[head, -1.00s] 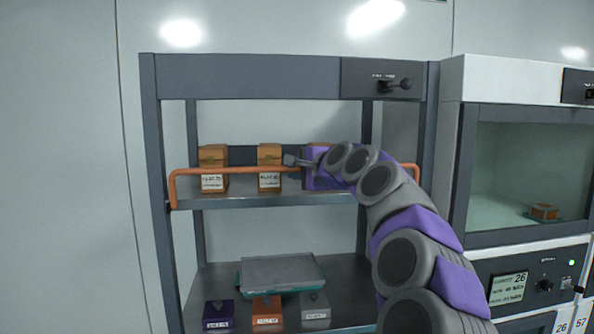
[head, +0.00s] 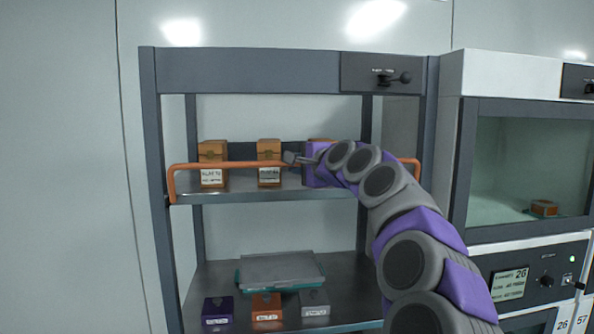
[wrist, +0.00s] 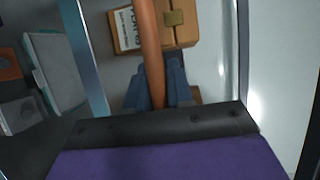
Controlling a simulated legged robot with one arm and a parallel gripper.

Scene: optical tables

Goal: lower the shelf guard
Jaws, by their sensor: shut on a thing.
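The shelf guard (head: 236,164) is an orange bar across the front of the upper shelf (head: 262,196). It stands raised above the shelf edge, in front of several brown boxes. My gripper (head: 294,159) is at the middle of the bar. In the wrist view the orange bar (wrist: 151,50) runs between the two fingers of my gripper (wrist: 162,85), which are shut on it. My arm hides the right part of the bar and part of a box behind it.
Brown labelled boxes (head: 212,163) stand on the upper shelf behind the bar. The lower shelf holds a teal-rimmed tray (head: 280,271) and small purple, orange and grey boxes. A glass-fronted cabinet (head: 530,160) stands close on the right. A black lever (head: 395,77) is on the top beam.

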